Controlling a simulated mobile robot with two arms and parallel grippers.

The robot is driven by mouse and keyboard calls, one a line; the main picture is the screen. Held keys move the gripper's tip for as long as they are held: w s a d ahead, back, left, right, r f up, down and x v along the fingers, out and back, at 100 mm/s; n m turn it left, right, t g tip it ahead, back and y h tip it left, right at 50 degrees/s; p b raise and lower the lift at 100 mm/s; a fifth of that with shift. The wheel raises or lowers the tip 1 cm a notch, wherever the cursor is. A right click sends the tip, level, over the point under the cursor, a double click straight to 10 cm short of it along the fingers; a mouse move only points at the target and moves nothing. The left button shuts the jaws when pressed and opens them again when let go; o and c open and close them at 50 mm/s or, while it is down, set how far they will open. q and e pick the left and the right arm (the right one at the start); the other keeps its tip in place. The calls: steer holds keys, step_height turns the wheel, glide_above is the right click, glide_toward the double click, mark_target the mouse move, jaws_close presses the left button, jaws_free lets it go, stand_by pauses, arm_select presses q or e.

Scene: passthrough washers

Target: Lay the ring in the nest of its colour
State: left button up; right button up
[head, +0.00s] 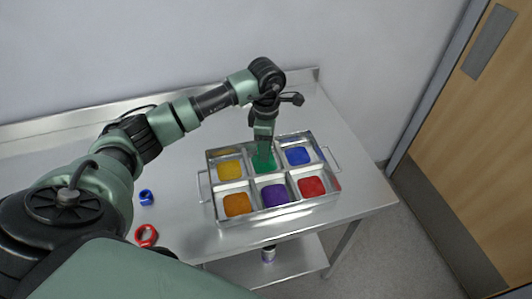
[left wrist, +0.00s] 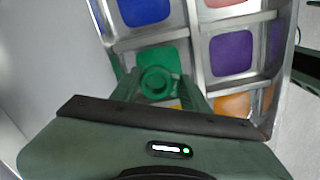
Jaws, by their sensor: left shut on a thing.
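My left gripper (head: 263,152) points down into the back middle compartment of the metal tray (head: 221,214). In the left wrist view the gripper (left wrist: 160,88) is shut on a green ring (left wrist: 158,70), which sits between its fingers. The ring is over the green nest (left wrist: 139,55), which also shows in the head view (head: 257,166). I cannot tell whether the ring touches the nest's floor. My right gripper is not in view.
The other nests are yellow (head: 229,168), blue (head: 298,156), orange (head: 236,204), purple (head: 275,195) and red (head: 312,187). A blue ring (head: 146,197) and a red ring (head: 146,235) lie on the steel table (head: 185,180) left of the tray. Thin compartment walls surround the gripper.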

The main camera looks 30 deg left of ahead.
arm_select(q)
step_height(320, 180, down, 4)
steer(key=shift+s+r+p, duration=0.1)
steer(key=shift+r+p, duration=0.1)
steer(key=shift+p, duration=0.25)
steer(key=shift+f, duration=0.25)
steer(key=shift+f, duration=0.2)
steer(key=o, duration=1.3)
steer(key=shift+r, duration=0.1)
